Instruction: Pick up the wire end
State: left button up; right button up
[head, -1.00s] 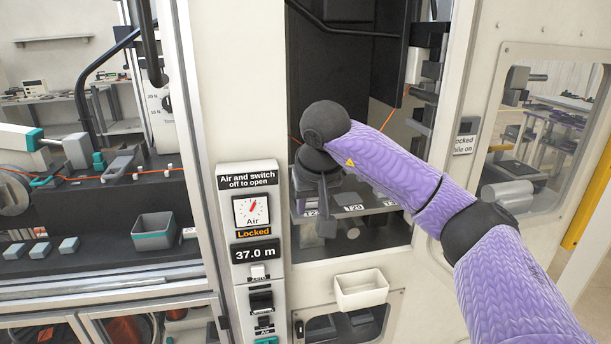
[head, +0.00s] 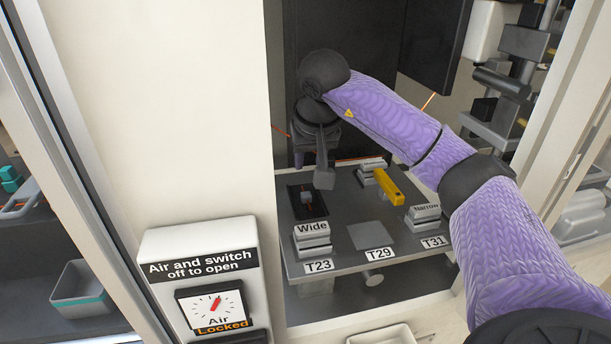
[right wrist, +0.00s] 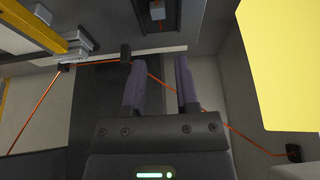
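The orange wire shows in the right wrist view (right wrist: 100,61), running in from the left to a small black block and on past my right gripper to the lower right. A bit of it shows between the fingers. I cannot make out a loose end. My right gripper (right wrist: 160,64) is open, its two dark fingers apart and not closed on the wire. In the head view, thin stretches of orange wire (head: 429,101) show beside my right arm, inside the cabinet opening. My right wrist hides much of the wire there. My left gripper is not in view.
A panel (head: 200,265) reads Locked. Cabinet frames stand close on both sides. A large yellow surface (right wrist: 285,70) fills the right wrist view's upper right.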

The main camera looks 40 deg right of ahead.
aim_at(306, 195)
jog(key=b+x, duration=0.1)
jog(key=x, duration=0.2)
jog(key=b+x, duration=0.1)
jog(key=x, duration=0.2)
jog(key=s+b+x, duration=0.1)
jog(key=x, duration=0.2)
jog(key=shift+w+f, duration=0.15)
jog(key=shift+f, duration=0.4)
jog(key=shift+w, duration=0.1)
jog(key=shift+c, duration=0.8)
grip_shut()
pick_arm(q)
jog(key=p, duration=0.3)
pick_arm(e)
notch_tip(306, 195, up, 10)
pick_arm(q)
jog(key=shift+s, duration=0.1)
pick_arm(e)
jog(key=shift+a, duration=0.1)
